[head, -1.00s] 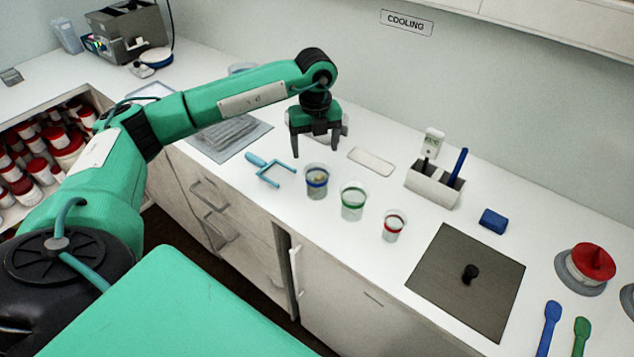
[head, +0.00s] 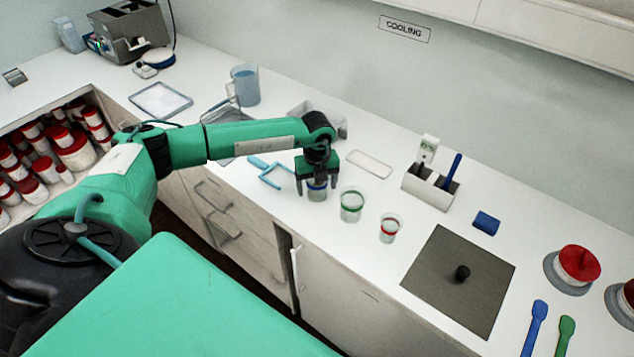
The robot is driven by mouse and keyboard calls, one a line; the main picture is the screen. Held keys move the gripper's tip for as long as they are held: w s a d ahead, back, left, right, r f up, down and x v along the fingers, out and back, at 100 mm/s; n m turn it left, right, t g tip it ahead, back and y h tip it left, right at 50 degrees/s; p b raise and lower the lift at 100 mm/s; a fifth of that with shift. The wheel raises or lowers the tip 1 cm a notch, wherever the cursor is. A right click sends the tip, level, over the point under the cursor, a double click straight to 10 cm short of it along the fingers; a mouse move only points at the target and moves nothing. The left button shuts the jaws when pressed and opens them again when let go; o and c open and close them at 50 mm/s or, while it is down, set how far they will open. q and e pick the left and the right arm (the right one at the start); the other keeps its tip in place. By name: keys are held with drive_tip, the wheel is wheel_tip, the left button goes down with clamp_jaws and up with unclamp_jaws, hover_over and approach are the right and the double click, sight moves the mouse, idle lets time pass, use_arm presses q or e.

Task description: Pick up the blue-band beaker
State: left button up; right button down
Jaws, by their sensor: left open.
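The blue-band beaker (head: 317,193) stands upright on the white counter, left of the green-band beaker. Its upper part is mostly hidden by my left gripper (head: 317,189). My left gripper points down over it, open, with a dark finger on each side of the beaker. I cannot tell whether the fingers touch it. My right gripper is not in view.
The green-band beaker (head: 351,205) and the red-band beaker (head: 390,228) stand close by on the right. A light blue forked tool (head: 272,175) lies just left. A flat white tray (head: 369,164) lies behind. A dark plate (head: 458,283) with a knob is farther right.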

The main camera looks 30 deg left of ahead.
use_arm(q)
drive_tip(key=c, duration=0.7)
